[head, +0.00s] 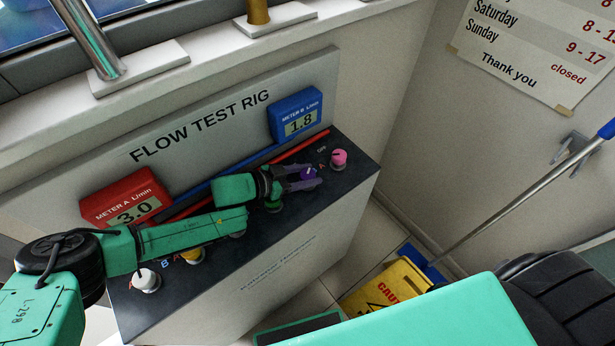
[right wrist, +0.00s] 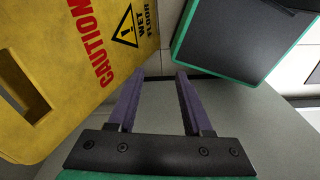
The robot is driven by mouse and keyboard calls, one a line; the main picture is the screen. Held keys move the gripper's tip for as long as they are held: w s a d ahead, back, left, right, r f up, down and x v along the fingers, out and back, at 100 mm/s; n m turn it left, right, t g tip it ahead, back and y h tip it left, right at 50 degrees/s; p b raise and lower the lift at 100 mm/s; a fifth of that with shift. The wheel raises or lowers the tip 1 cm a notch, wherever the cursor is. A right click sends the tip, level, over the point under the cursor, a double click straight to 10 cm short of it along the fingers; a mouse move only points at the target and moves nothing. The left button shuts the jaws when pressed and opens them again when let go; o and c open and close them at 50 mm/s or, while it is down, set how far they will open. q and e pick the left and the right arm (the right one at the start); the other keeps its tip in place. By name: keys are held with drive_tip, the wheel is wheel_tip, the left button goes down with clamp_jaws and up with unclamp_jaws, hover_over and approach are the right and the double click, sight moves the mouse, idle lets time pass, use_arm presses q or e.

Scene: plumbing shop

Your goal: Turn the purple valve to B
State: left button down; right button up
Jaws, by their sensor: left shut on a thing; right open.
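The purple valve (head: 307,173) is a small knob on the dark top of the flow test rig, between a green valve (head: 273,205) and a pink valve (head: 339,158). My left gripper (head: 309,178) reaches across the rig from the left in the head view, its purple fingers shut around the purple valve. The fingers partly hide the knob and its marks, so I cannot tell its setting. My right gripper (right wrist: 157,88) is open and empty in the right wrist view, over the grey floor area.
Red meter A (head: 127,202) reads 3.0 and blue meter B (head: 296,117) reads 1.8. A yellow wet-floor sign (head: 385,289) stands right of the rig, also close in the right wrist view (right wrist: 75,65).

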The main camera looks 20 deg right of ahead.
sight(304, 175)
use_arm(q)
drive_tip(key=shift+m+g+b, duration=0.75)
drive_tip(key=shift+m+g, duration=0.05)
drive_tip(key=shift+g, duration=0.1)
drive_tip(key=shift+h, duration=0.3)
drive_tip(key=shift+c, duration=1.5)
unclamp_jaws()
drive_tip(key=shift+d, duration=0.1)
drive_tip(key=b+v, duration=0.1)
drive_tip(key=v, duration=0.5)
drive_tip(key=shift+w+a+r, duration=0.1)
drive_tip(key=shift+a, duration=0.3)
drive_tip(key=shift+a+r, duration=0.25)
drive_tip(key=shift+a, duration=0.15)
drive_tip(key=shift+d, duration=0.15)
